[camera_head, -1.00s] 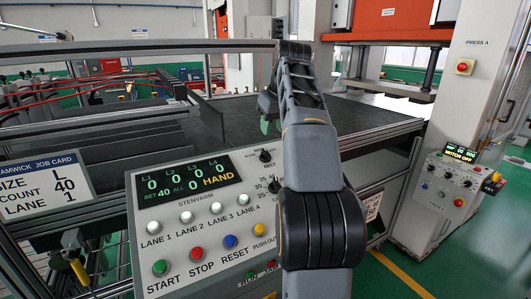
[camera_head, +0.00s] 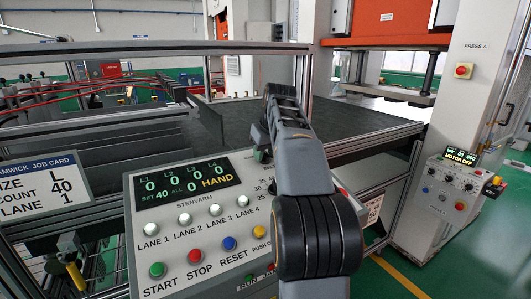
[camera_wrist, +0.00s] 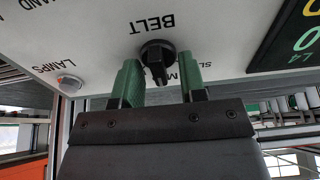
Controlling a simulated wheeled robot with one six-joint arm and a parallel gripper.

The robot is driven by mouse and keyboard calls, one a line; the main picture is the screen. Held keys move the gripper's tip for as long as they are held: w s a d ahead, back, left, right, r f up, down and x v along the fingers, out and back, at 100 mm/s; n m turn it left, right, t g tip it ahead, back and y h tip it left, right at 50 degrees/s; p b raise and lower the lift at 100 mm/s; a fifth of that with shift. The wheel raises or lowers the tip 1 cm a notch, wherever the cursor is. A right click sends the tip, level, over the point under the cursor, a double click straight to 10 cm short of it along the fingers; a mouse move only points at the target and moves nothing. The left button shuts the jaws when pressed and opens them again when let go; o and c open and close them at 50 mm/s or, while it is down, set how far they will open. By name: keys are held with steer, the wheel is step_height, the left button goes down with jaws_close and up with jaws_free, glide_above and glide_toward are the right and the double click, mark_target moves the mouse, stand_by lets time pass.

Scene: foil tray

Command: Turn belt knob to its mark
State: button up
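The belt knob (camera_wrist: 157,54) is a round black knob with a raised grip, on the sloping white panel beside the word BELT. It shows upside down in the wrist view. My gripper (camera_wrist: 158,80) is open, with one green finger on each side of the knob in the picture. Gaps show between the fingers and the knob, and I cannot tell how far the tips stand from the panel. Marks near the knob are partly hidden by a finger. In the head view my gripper (camera_head: 262,153) is at the panel's upper right and the knob is hidden behind it.
The white control panel (camera_head: 150,208) carries a display (camera_head: 187,184), lamps, and start, stop and reset buttons. A job card (camera_head: 40,185) stands left. The press panel (camera_head: 450,190) is at the right, with green floor between.

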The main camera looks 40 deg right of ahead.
jaws_close()
steer(key=shift+n, duration=0.3)
steer(key=n+p, duration=0.1)
steer(key=n, duration=0.3)
steer(key=shift+r+n+y+p, duration=0.1)
steer(key=shift+n+y+p, duration=0.2)
steer(key=n, duration=0.4)
steer(key=shift+a+n+p, duration=0.1)
steer(key=shift+n+p, duration=0.3)
stand_by(0.4)
jaws_free()
steer(key=p+v, duration=0.2)
steer(key=v, duration=1.1)
steer(key=shift+r, duration=0.35)
